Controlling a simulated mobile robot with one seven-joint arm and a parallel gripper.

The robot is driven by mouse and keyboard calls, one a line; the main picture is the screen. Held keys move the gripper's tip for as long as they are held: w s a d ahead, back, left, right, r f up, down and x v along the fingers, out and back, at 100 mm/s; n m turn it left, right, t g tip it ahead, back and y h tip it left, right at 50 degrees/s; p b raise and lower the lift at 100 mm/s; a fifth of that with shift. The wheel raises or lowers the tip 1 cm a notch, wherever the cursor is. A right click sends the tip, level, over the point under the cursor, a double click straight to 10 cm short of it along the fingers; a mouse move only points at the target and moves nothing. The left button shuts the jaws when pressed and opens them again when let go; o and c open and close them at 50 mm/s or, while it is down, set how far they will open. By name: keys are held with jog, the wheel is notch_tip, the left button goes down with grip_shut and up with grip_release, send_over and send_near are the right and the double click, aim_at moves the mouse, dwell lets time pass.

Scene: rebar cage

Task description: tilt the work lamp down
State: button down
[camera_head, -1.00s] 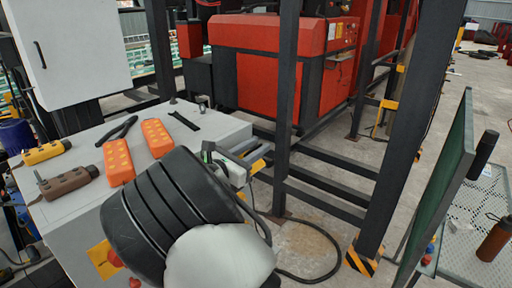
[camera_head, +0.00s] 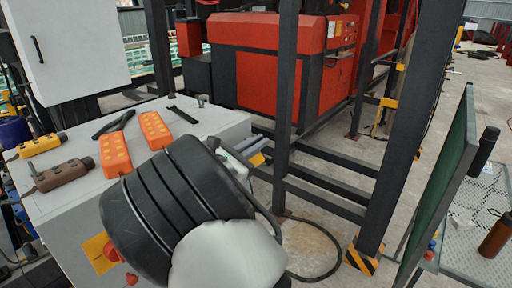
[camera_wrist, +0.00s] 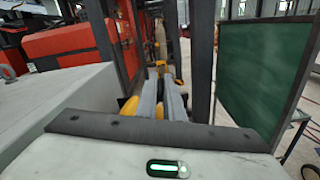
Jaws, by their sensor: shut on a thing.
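My gripper's two grey fingers (camera_wrist: 164,100) stand close together in the middle of the wrist view. Yellow parts, which I take for the work lamp (camera_wrist: 130,108), show beside and between the fingers, and the fingers are shut on it. The fingers and the wrist hide most of the lamp, so its tilt cannot be read. In the head view my gripper is partly hidden behind my black and white arm. A small yellow part (camera_head: 257,159) shows just past it, beside the dark posts.
A grey cabinet top (camera_head: 222,122) at the left carries orange and yellow control boxes (camera_head: 155,130). Dark steel posts (camera_head: 287,100) and rails stand close to the gripper. A green board (camera_head: 440,185) stands at the right. A red machine (camera_head: 265,80) is behind.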

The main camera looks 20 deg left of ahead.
jog(key=f+m+b, duration=0.1)
jog(key=m+b, duration=0.1)
jog(key=b, duration=0.2)
jog(key=d+f+m+b, duration=0.1)
jog(key=m+b, duration=0.2)
jog(key=b, duration=0.1)
jog(key=s+d+f+m+b, duration=0.1)
jog(key=f+m+b, duration=0.1)
jog(key=m+b, duration=0.1)
jog(key=shift+b, duration=0.85)
jog(key=c, duration=1.9)
grip_release()
jog(key=v, duration=1.7)
jog(key=shift+p, duration=0.4)
jog(key=shift+s, duration=0.1)
